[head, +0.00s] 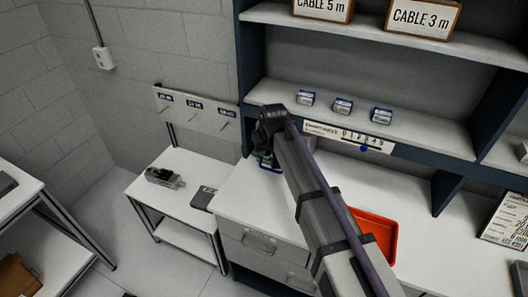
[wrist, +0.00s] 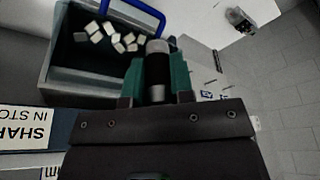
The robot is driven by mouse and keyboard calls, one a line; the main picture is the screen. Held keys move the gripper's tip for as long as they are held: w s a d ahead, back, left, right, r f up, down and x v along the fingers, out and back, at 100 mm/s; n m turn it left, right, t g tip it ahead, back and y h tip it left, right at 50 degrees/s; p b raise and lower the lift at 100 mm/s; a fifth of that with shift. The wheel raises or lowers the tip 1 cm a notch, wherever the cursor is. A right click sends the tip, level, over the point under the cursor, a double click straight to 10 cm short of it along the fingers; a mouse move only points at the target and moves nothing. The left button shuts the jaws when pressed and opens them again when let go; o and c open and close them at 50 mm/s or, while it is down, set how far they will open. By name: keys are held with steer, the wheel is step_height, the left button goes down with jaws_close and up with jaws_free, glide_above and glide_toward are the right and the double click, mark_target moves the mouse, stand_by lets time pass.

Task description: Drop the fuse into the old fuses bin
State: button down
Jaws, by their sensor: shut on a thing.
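The fuse (wrist: 157,70), a short dark cylinder with pale metal ends, is clamped between the teal fingers of my gripper (wrist: 157,80) in the wrist view. An open grey bin (wrist: 55,88) with a blue handle lies to the left of the fuse in that view. Several pale pieces sit inside it. I see no readable label on this bin. The fuse appears above or beside the bin's edge; the height gap cannot be told. In the head view my gripper (head: 265,152) is over the left end of the workbench, and the fuse is not distinguishable there.
The workbench (head: 250,205) carries a red tray (head: 382,236) right of my arm. A shelf (head: 270,92) behind holds several small boxes and a numbered strip (head: 348,137). A side table (head: 180,190) on the left holds a small device (head: 163,177). A hook panel (head: 197,107) stands behind it.

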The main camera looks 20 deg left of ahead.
steer(key=w+f+b, duration=0.2)
steer(key=w, duration=0.5)
steer(key=shift+w+f, duration=0.2)
steer(key=shift+w, duration=0.15)
steer(key=shift+d, duration=0.15)
steer(key=c, duration=0.9)
jaws_free()
steer(key=shift+r, duration=0.15)
steer(key=p+v, duration=1)
steer(key=shift+s+r, duration=0.15)
steer(key=shift+r, duration=0.05)
